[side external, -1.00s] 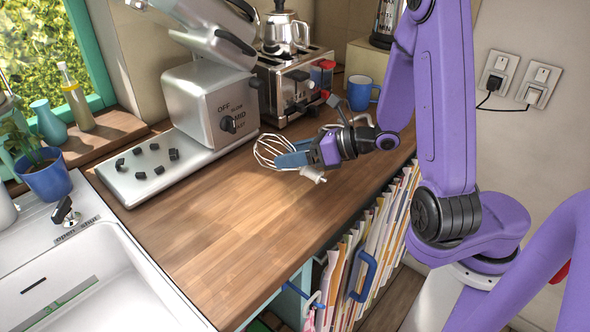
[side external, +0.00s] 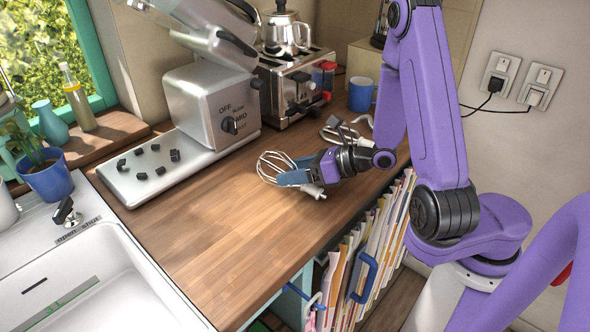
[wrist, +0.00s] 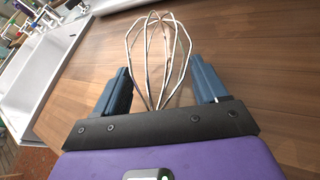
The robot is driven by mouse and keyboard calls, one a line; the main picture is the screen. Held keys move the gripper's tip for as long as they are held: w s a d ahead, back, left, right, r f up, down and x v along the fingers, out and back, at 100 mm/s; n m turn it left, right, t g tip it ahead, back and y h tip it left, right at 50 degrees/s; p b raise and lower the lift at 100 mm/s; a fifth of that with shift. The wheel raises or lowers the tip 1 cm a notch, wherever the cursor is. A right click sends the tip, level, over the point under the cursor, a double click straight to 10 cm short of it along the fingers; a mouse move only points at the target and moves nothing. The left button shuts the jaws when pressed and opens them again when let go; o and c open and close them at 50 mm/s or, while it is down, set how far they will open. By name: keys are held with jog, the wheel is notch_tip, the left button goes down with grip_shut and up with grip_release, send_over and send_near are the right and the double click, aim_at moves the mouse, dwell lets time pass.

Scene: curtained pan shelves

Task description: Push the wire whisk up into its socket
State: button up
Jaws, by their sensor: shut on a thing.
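My gripper (side external: 296,176) is shut on the wire whisk (side external: 268,167), low over the wooden counter. The whisk's wire loops point left in the side view, and its white stub (side external: 314,190) shows on the near side of the fingers. In the wrist view, the wire loops (wrist: 158,45) rise between the two blue fingertips of my gripper (wrist: 161,85). The grey mixer (side external: 205,108) stands behind and left, with its head (side external: 205,50) tilted up at the top edge. I cannot make out the socket.
A toaster (side external: 297,88), a kettle (side external: 285,30) and a blue mug (side external: 361,94) stand at the back. Small dark pieces lie on the mixer's base plate (side external: 125,185). A sink (side external: 90,275) is at the left. The front counter (side external: 225,235) is clear.

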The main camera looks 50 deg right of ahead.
jog(key=o, duration=1.2)
jog(key=shift+c, duration=0.2)
jog(key=shift+f, duration=0.1)
